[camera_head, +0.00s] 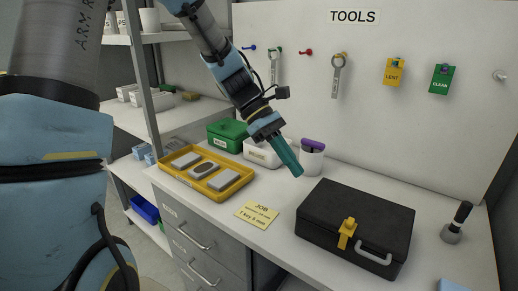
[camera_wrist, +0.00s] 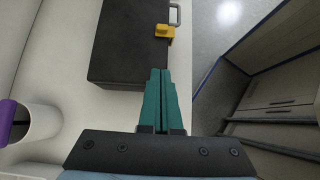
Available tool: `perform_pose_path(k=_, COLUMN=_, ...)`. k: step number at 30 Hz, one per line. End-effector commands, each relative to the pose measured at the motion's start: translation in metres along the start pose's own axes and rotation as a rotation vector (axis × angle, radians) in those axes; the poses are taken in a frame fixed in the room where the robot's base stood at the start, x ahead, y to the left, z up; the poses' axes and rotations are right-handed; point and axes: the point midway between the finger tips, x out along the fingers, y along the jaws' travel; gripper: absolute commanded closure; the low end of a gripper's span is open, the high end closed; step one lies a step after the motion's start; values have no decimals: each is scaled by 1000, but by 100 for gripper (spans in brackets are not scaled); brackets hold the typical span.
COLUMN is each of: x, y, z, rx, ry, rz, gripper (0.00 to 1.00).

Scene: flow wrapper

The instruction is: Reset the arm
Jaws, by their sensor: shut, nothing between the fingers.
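My gripper (camera_head: 292,163) has teal fingers and is shut with nothing between them. In the head view it hangs above the white bench, pointing down and to the right, between the yellow tray and the black case. In the wrist view the closed fingers (camera_wrist: 161,80) lie side by side, with the black case (camera_wrist: 120,45) beyond them. My arm reaches down from the top of the head view.
The closed black case (camera_head: 350,215) has a yellow latch (camera_head: 347,233). A yellow tray (camera_head: 207,193) holds grey blocks. A white cup (camera_head: 311,161) with a purple item, a green box (camera_head: 228,133) and a yellow JOB card (camera_head: 258,213) are close by. The tool board (camera_head: 420,120) stands behind.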

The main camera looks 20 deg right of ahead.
Motion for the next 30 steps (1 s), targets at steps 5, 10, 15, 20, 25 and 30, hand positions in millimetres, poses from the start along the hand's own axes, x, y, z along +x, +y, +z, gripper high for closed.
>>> perform_pose_path(k=5, x=-3, y=-5, z=-8, rx=13, ry=27, rz=6, gripper=100)
perform_pose_path(k=10, x=-33, y=-45, z=-64, rx=128, ry=233, rz=27, gripper=100)
perform_pose_path(k=15, x=-83, y=-120, z=-134, rx=328, ry=537, rz=-15, gripper=100)
perform_pose_path(k=20, x=-121, y=-189, z=-173, rx=510, ry=758, rz=-114, gripper=100)
perform_pose_path(k=25, x=-138, y=-230, z=-187, rx=632, ry=873, rz=-199, gripper=100)
perform_pose_path(k=30, x=-140, y=-234, z=-188, rx=648, ry=886, rz=-211, gripper=100)
